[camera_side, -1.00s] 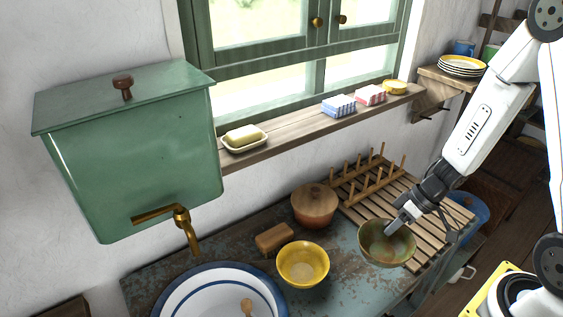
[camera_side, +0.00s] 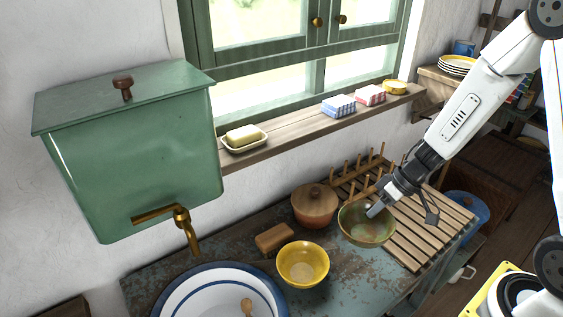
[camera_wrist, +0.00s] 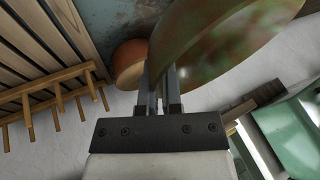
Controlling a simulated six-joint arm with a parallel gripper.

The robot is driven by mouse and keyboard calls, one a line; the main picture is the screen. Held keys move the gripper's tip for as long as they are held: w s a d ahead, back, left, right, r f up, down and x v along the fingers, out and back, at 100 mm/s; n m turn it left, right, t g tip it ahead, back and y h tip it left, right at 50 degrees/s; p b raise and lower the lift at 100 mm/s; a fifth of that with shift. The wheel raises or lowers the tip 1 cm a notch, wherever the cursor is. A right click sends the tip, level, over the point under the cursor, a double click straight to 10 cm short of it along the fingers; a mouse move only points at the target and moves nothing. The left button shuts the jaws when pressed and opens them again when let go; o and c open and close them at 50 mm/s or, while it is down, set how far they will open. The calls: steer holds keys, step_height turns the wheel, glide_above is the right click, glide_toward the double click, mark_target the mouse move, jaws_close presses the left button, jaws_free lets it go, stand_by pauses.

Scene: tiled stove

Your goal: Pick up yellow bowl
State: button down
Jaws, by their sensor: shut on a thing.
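The yellow bowl (camera_side: 303,264) stands upright and empty on the worn blue table, between the basin and my gripper. My gripper (camera_side: 376,209) is shut on the rim of a different bowl, a green-brown one (camera_side: 366,228), to the right of and behind the yellow bowl. In the wrist view the green-brown bowl (camera_wrist: 225,45) fills the upper right, with its wall between the fingers (camera_wrist: 163,85). I cannot tell how far its underside is above the table. The yellow bowl is not seen in the wrist view.
A lidded brown pot (camera_side: 315,206) and a wooden block (camera_side: 274,238) stand behind the yellow bowl. A white basin with a blue rim (camera_side: 180,284) is at the left front. A slatted dish rack (camera_side: 415,240) with pegs lies to the right.

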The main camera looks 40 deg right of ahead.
steer(key=w+a+r, duration=0.2)
steer(key=w+r, duration=0.2)
steer(key=w, duration=0.1)
steer(key=shift+w+a+m+t, duration=0.15)
steer(key=shift+a+m+t, duration=0.25)
steer(key=shift+f, duration=0.15)
steer(key=s+d+f+n+g, duration=0.1)
steer(key=s+d+f+n, duration=0.1)
steer(key=s+d+f, duration=0.2)
steer(key=shift+s+f+n+y, duration=0.35)
steer(key=shift+s+f, duration=1.55)
steer(key=shift+s, duration=1.05)
steer(key=shift+f, duration=0.1)
steer(key=shift+f, duration=2.15)
steer(key=shift+f, duration=0.1)
